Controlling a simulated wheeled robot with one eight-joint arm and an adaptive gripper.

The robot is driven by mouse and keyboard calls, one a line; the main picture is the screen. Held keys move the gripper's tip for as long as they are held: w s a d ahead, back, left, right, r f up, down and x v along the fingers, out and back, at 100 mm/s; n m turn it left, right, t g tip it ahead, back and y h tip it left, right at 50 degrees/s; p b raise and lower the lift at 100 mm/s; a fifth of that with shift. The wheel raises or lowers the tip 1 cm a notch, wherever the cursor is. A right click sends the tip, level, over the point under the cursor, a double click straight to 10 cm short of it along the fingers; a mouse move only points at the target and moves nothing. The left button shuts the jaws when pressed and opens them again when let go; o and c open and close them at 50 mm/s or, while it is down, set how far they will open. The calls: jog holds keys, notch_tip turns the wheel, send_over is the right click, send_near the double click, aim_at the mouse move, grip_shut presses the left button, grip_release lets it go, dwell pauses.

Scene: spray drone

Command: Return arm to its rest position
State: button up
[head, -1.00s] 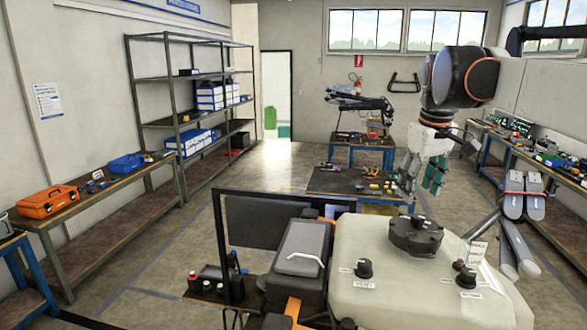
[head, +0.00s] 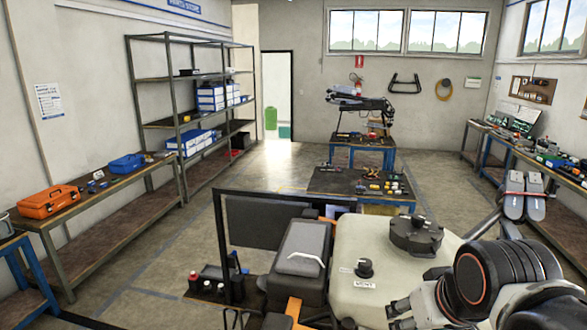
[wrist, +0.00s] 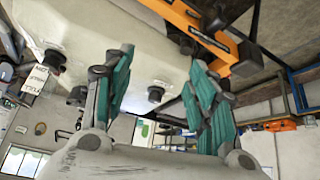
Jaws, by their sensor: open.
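My arm (head: 485,280) is folded low at the lower right of the head view, in front of the right part of the spray drone's cream tank (head: 350,245). My gripper (wrist: 160,65) shows in the wrist view with its two teal-padded fingers spread apart and nothing between them. The cream tank also fills the upper left of the wrist view (wrist: 75,28), beyond the fingers. In the head view, the tank has a black cap (head: 416,235) and a black knob (head: 364,267) on top. My arm hides the tank's lower right part.
An orange bar (wrist: 190,20) of the drone passes close behind the right finger in the wrist view. A workbench (head: 60,230) with an orange toolbox (head: 48,201) stands at left. Low tables stand behind the drone. The floor at left is clear.

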jog(key=s+f+b, duration=0.3)
jog(key=f+b, duration=2.8)
jog(key=f, duration=0.4)
jog(key=shift+s+a+m+t, duration=0.15)
jog(key=shift+a+m+t, duration=0.15)
jog(key=shift+a+t, duration=0.1)
